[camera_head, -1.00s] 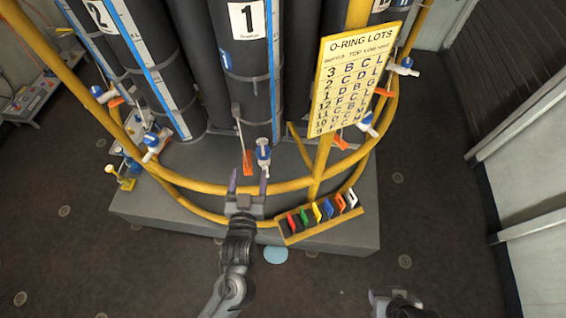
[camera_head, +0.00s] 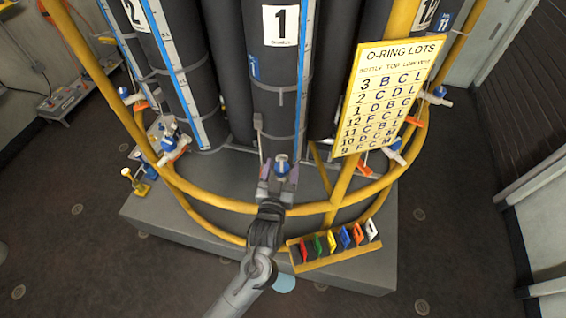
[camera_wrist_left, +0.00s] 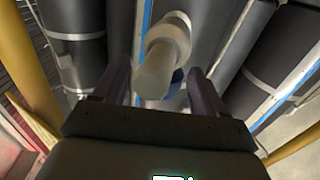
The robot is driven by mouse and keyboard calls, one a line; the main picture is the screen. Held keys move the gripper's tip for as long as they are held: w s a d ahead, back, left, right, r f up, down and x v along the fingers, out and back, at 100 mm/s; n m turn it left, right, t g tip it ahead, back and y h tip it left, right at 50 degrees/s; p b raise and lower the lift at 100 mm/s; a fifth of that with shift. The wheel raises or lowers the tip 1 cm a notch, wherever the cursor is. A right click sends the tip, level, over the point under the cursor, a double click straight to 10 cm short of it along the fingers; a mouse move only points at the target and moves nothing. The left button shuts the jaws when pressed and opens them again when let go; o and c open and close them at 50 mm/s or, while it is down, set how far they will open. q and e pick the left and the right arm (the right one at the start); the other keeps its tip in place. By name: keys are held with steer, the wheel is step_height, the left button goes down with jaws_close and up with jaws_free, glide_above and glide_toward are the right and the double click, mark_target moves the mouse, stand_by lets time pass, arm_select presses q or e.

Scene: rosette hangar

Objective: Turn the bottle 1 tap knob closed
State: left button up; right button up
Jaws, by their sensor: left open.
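Bottle 1 (camera_head: 277,100) is the dark cylinder labelled 1 in the middle of the head view. Its tap (camera_head: 282,163), blue and white, is low on the bottle front. My left gripper (camera_head: 279,180) is open, with one finger on each side of the tap. In the left wrist view the pale tap (camera_wrist_left: 160,62) shows between the two open fingers (camera_wrist_left: 157,88), with a blue part behind it. I see no clear grip on the knob, and I cannot tell whether the fingers touch it. My right gripper is out of view.
A yellow ring rail (camera_head: 235,206) curves in front of the bottles, and my left arm reaches over it. A yellow O-ring sign (camera_head: 392,95) stands to the right. A rack of coloured tags (camera_head: 300,262) is fixed at the lower right. Neighbouring taps (camera_head: 168,143) sit left and right.

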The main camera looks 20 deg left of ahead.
arm_select(q)
steer(key=shift+w+a, duration=0.2)
steer(key=shift+w, duration=1)
steer(key=c, duration=1)
steer(key=shift+o, duration=0.2)
